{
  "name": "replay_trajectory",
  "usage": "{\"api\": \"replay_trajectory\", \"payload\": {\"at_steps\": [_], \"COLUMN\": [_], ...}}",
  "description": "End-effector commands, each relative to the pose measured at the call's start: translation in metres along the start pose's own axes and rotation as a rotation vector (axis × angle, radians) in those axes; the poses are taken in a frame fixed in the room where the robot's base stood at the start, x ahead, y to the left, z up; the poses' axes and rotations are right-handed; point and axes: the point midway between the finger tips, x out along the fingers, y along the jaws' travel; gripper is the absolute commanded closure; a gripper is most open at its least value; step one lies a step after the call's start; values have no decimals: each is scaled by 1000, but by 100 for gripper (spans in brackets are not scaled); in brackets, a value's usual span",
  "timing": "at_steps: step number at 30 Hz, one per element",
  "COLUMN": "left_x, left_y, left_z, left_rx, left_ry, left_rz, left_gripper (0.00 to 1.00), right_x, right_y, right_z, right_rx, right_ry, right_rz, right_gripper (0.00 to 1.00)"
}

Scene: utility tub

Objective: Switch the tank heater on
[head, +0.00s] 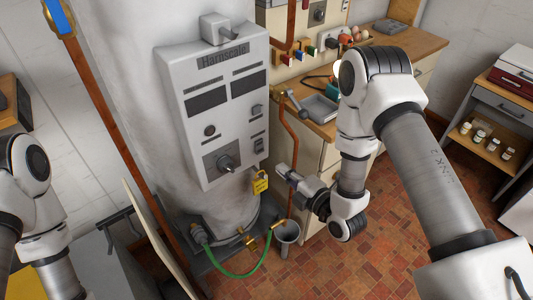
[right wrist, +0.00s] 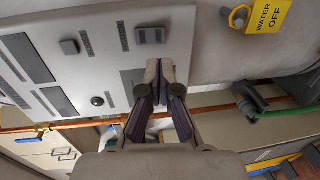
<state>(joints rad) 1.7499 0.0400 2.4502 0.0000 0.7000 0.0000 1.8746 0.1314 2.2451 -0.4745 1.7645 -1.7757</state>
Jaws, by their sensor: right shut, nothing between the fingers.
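The tank heater (head: 135,100) is a tall pale cylinder with a grey control panel (head: 180,85) on its front. The rocker also shows in the right wrist view (right wrist: 151,35). My right gripper (head: 283,172) is shut and empty, right of the panel's lower edge. My left gripper is out of view.
A yellow "WATER OFF" tag (right wrist: 268,15) hangs below the panel. A green hose (head: 240,272) and a grey funnel (head: 287,232) are under the tank. A copper pipe (head: 295,150) and a wooden counter (head: 400,45) stand to the right. Tiled floor (head: 365,260) is clear.

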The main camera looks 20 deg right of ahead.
Motion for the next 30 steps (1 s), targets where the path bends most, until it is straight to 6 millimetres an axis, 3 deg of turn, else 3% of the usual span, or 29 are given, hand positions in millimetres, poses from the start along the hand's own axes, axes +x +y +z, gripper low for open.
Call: {"api": "replay_trajectory", "payload": {"at_steps": [6, 12, 30], "left_x": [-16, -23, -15], "left_y": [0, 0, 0], "left_z": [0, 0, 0], "left_rx": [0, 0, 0], "left_ry": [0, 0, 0], "left_rz": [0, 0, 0], "left_gripper": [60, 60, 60], "right_x": [48, 75, 86], "right_y": [4, 2, -2], "right_z": [-1, 0, 0], "right_rx": [-2, 1, 0], "right_ry": [2, 0, -1], "right_rz": [2, 0, -1], "right_gripper": [100, 100, 100]}}
